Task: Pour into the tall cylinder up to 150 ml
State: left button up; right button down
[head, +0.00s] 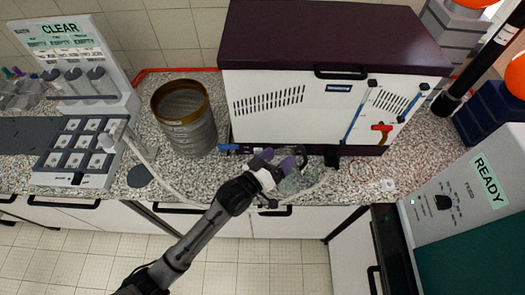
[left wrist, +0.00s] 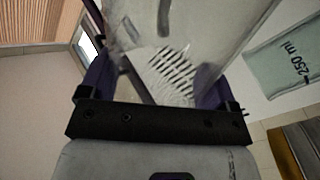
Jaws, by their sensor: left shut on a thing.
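My left gripper (head: 277,160) is over the front edge of the bench, before the white machine. Its purple fingers are shut on a clear vessel (head: 300,182), seen faintly just right of the fingers. In the left wrist view the clear vessel (left wrist: 215,35) stands between the two fingers of the left gripper (left wrist: 155,75), and dark slots show through it. A pale green panel marked 250 ml (left wrist: 290,65) shows at the right of that view; I cannot tell which vessel it belongs to. The tall cylinder and any liquid level cannot be made out. My right gripper is not in view.
A white machine with a dark red top (head: 345,35) stands behind the gripper. A sieve stack (head: 188,125) stands to its left. A keypad unit (head: 78,150) and a CLEAR display (head: 75,50) are farther left. A READY unit (head: 465,195) stands at the right.

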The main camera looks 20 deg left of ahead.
aim_at(290, 181)
pick_arm(q)
jog(key=d+f+m, duration=0.1)
jog(key=s+d+f+m, duration=0.1)
jog(key=f, duration=0.1)
jog(key=shift+d+b, duration=0.1)
jog(key=shift+b, duration=0.2)
jog(key=shift+s+d+m, duration=0.15)
jog(key=shift+d+m, duration=0.2)
jog(key=shift+m, duration=0.05)
jog(key=shift+s+d+f+m+p, duration=0.3)
jog(key=shift+d+m, duration=0.35)
jog(key=shift+m, duration=0.15)
jog(key=shift+s+d+f+m+p, duration=0.3)
jog(key=shift+d+m, duration=0.3)
jog(key=shift+m, duration=0.2)
jog(key=shift+d+r+p, duration=0.1)
jog(key=shift+r+p, duration=0.4)
notch_tip(290, 181, up, 5)
jog(key=p, duration=0.5)
jog(key=shift+f, duration=0.1)
